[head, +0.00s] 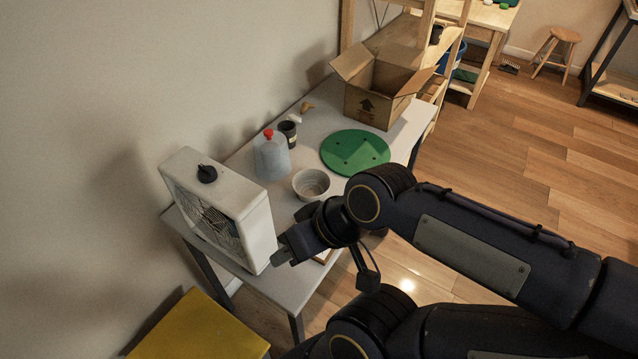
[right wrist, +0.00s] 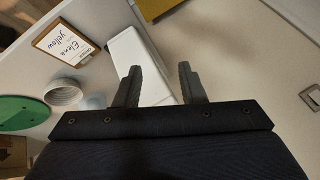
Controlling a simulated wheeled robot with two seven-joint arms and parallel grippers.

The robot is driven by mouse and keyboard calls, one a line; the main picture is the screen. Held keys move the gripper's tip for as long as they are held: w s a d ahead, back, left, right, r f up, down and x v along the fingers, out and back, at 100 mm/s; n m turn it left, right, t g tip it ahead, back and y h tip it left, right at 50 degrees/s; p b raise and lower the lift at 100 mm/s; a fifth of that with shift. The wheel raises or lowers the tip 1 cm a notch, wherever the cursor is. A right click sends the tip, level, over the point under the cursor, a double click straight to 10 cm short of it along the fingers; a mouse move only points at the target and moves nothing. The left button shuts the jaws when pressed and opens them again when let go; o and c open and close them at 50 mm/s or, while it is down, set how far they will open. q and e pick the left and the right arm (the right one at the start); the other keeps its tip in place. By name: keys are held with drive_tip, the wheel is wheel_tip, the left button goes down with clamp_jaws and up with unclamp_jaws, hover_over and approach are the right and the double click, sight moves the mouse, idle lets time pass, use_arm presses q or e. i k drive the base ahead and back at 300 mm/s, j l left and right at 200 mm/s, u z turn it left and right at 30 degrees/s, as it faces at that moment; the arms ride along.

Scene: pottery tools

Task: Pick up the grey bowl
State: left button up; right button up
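The grey bowl (head: 311,186) stands upright on the white table, between the grey jug and my right arm. It looks empty. It also shows at the left of the right wrist view (right wrist: 62,92). My right gripper (head: 281,257) is beside the white box fan, nearer the table's front end than the bowl and apart from it. In the right wrist view the two fingers (right wrist: 160,86) are spread with nothing held between them. The fan's white casing shows beyond them. My left gripper is not in view.
A white box fan (head: 247,218) stands close to my right gripper. A grey jug with a red cap (head: 271,158), a dark cup (head: 288,132), a green disc (head: 355,153) and an open cardboard box (head: 370,103) share the table. A wood-framed sign (right wrist: 66,42) lies near the bowl.

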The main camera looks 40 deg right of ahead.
sight(310, 185)
drive_tip(key=z, duration=1.5)
drive_tip(key=k+j+u, duration=0.15)
drive_tip(key=k+u, duration=0.25)
drive_tip(key=k, duration=0.25)
drive_tip(key=l+u, duration=0.1)
drive_tip(key=u, duration=0.4)
drive_tip(key=i+l+u, duration=0.1)
drive_tip(key=u, duration=0.35)
drive_tip(key=l+u, duration=0.25)
drive_tip(key=u, duration=0.25)
drive_tip(key=l+u, duration=0.15)
drive_tip(key=u, duration=0.35)
drive_tip(key=k+l, duration=0.1)
drive_tip(key=l, duration=0.9)
drive_tip(key=k+l, duration=0.15)
drive_tip(key=l, duration=0.4)
drive_tip(key=k+l, duration=0.1)
drive_tip(key=l, duration=0.4)
